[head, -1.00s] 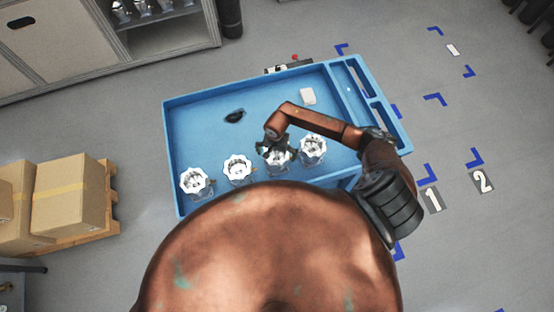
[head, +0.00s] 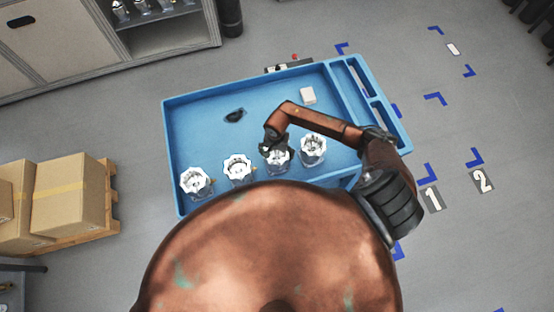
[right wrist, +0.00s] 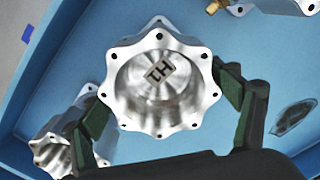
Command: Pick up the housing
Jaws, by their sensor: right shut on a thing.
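Several silver machined housings with scalloped flanges stand in a row on the blue tray table (head: 205,130). My right gripper (head: 277,149) is over the third housing from the left (head: 278,160) in the head view. In the right wrist view, the dark green fingers of the right gripper (right wrist: 168,108) are shut on both sides of this housing (right wrist: 160,84). Its round bore faces the camera and a mark like "H1" shows inside. I cannot tell whether it is clear of the tray. My left gripper is not in view.
Neighbouring housings stand close by, at the right (head: 313,149) and the left (head: 238,168). A white block (head: 308,95) and a dark object (head: 235,115) lie farther back on the tray. Cardboard boxes (head: 72,195) stand on a pallet at the left.

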